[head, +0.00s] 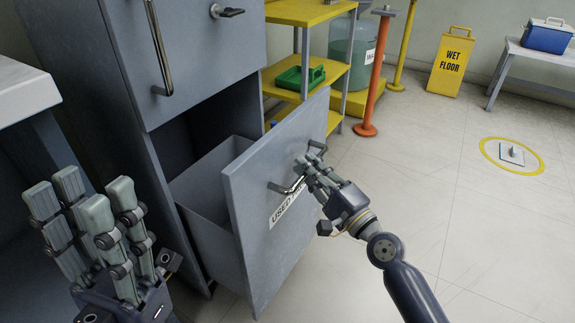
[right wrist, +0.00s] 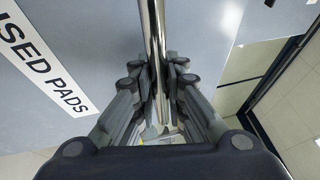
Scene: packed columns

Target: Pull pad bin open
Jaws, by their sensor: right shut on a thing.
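The pad bin (head: 262,170) is a grey drawer-like front with a white "USED PADS" label (right wrist: 40,62). It stands tilted out from the grey cabinet, and its hollow inside shows behind the front. My right gripper (head: 312,178) is shut on the bin's metal handle (head: 289,187). In the right wrist view the handle (right wrist: 154,40) runs between the fingers, which partly hide it. My left gripper (head: 90,207) is raised at the lower left, fingers apart, empty, away from the bin.
The cabinet's upper door (head: 195,60) has a long handle. A yellow shelf (head: 305,12) with a green tray (head: 300,78) stands behind the bin. An orange post (head: 375,85) and a wet floor sign (head: 451,62) stand farther back. The tiled floor at right is mostly clear.

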